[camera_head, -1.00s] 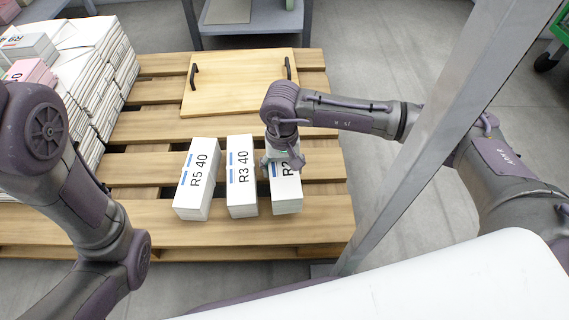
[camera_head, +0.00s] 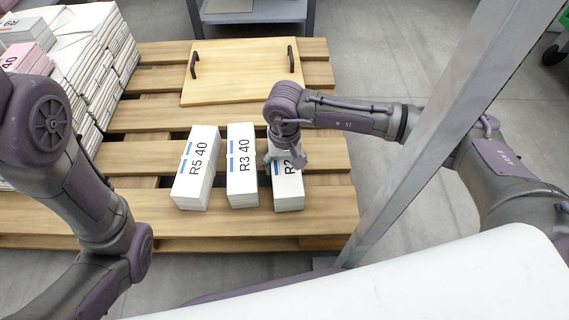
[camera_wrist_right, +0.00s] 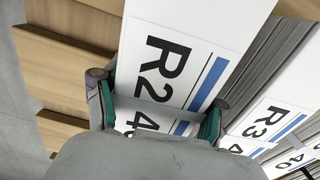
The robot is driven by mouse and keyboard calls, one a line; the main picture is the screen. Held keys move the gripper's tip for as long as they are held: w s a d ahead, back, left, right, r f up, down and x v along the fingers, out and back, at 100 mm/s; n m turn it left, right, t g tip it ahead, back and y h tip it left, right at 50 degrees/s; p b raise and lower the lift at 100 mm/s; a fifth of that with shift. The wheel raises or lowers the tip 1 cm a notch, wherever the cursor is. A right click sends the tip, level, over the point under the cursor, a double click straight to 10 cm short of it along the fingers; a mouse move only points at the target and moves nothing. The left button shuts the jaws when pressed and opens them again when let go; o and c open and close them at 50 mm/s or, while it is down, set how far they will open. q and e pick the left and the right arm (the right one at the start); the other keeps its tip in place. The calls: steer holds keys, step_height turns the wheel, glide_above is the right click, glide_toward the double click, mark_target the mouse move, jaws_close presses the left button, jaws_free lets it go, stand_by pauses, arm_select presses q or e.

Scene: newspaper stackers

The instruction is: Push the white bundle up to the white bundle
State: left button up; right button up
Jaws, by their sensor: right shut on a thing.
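Three white bundles stand side by side on the wooden pallet (camera_head: 120,215). They are labelled R5 40 (camera_head: 196,168), R3 40 (camera_head: 242,166) and R2 40 (camera_head: 288,190). The R2 bundle is the rightmost, with a narrow gap between it and R3. My right gripper (camera_head: 284,160) is over the R2 bundle and hides part of its top. In the right wrist view its fingers (camera_wrist_right: 155,112) are shut on both sides of the R2 bundle (camera_wrist_right: 185,40). The R3 bundle (camera_wrist_right: 270,122) shows beside it there. My left gripper is out of view.
A wooden board with two black handles (camera_head: 240,75) lies behind the bundles. Stacked papers (camera_head: 105,55) stand at the left. A grey metal post (camera_head: 430,140) crosses in front of my right arm. Bare pallet slats lie right of R2.

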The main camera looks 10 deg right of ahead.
stand_by(0.4)
steer(key=o, duration=1.9)
steer(key=shift+f, duration=0.1)
step_height(320, 180, up, 12)
steer(key=shift+r, duration=0.1)
